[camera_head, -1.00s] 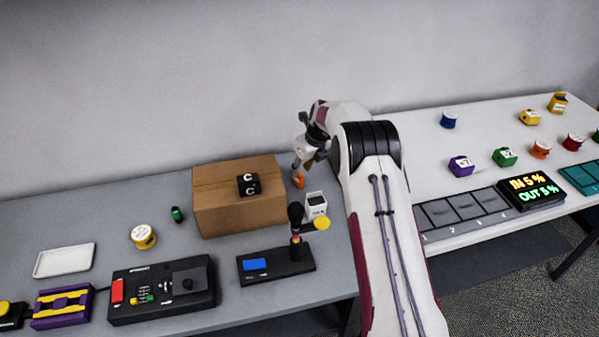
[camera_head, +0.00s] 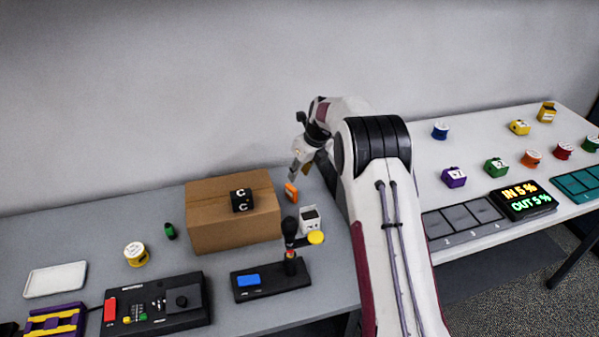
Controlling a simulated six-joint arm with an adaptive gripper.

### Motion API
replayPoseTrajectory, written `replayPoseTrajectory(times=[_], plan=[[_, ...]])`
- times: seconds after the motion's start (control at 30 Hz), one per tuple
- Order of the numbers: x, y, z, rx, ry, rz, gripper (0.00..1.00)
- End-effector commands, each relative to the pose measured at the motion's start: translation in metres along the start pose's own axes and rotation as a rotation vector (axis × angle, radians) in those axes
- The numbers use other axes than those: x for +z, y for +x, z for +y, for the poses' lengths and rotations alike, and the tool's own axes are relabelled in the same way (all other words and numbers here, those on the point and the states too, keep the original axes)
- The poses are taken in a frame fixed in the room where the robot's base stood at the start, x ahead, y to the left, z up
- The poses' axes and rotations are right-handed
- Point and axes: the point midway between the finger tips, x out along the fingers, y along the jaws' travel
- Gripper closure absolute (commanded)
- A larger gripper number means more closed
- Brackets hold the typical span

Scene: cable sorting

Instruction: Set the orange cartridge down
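The orange cartridge (camera_head: 291,193) stands on the grey table, just right of the cardboard box, at the box's back right corner. It looks upright and slightly tilted in the picture. My gripper (camera_head: 297,174) is just above it, pointing down, with a small gap between the fingertips and the cartridge. The fingers look apart and hold nothing, though they are small in this view. My arm reaches in from the lower right and hides part of the table behind it.
The cardboard box (camera_head: 235,226) carries a black cube (camera_head: 241,200). Several coloured cartridges lie on the white table (camera_head: 480,135) to the right.

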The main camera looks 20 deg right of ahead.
Motion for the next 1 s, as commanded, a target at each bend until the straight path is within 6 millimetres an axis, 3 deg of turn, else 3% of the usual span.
replayPoseTrajectory(times=[0.47, 0.67, 1.0], plan=[[0.001, -0.008, 0.003, -0.002, -0.029, -0.001, 0.71], [0.003, -0.038, 0.013, -0.010, -0.148, -0.003, 0.71], [-0.003, -0.119, 0.044, -0.030, -0.490, -0.001, 0.71]])
